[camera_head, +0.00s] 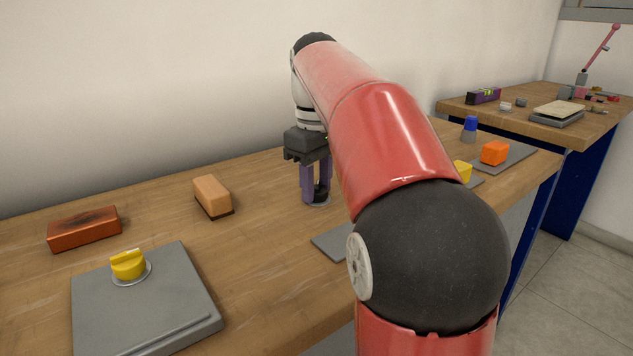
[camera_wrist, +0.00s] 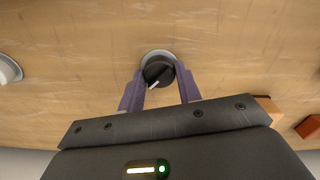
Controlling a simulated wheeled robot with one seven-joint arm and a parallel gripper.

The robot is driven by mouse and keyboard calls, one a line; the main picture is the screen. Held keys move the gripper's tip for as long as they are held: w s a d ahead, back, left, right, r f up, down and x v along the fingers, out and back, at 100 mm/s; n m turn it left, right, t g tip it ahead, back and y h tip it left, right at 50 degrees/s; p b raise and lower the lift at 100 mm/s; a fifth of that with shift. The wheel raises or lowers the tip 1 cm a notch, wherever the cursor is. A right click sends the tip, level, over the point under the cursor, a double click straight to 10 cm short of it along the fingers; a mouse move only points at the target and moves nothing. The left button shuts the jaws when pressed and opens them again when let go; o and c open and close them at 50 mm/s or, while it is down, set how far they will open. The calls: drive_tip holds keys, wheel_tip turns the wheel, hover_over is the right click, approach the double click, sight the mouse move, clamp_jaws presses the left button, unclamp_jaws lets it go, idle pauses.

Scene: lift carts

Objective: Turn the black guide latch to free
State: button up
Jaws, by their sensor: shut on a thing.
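The black guide latch (camera_wrist: 157,70) is a round black knob with a white pointer line, set on a light grey round base on the wooden bench. In the wrist view the pointer slants toward the lower left. My gripper (camera_wrist: 160,78) is over the latch, its two purple fingers shut on the knob's sides. In the head view my gripper (camera_head: 315,190) points straight down at the bench, and a dark part of the latch (camera_head: 322,191) shows between the fingers.
A grey plate (camera_head: 150,310) with a yellow knob (camera_head: 128,264) lies at front left. A brush-like tan block (camera_head: 212,195) and a red-brown block (camera_head: 85,229) lie left of my gripper. An orange block (camera_head: 494,153) and a blue-topped piece (camera_head: 470,126) stand to the right.

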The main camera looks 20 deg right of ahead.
sight(318, 184)
drive_tip(key=m, duration=0.9)
drive_tip(key=shift+d, duration=0.1)
drive_tip(key=shift+m, duration=0.4)
drive_tip(key=o, duration=1)
drive_tip(key=shift+r, duration=0.1)
wheel_tip(318, 184, up, 6)
drive_tip(key=shift+r, duration=0.8)
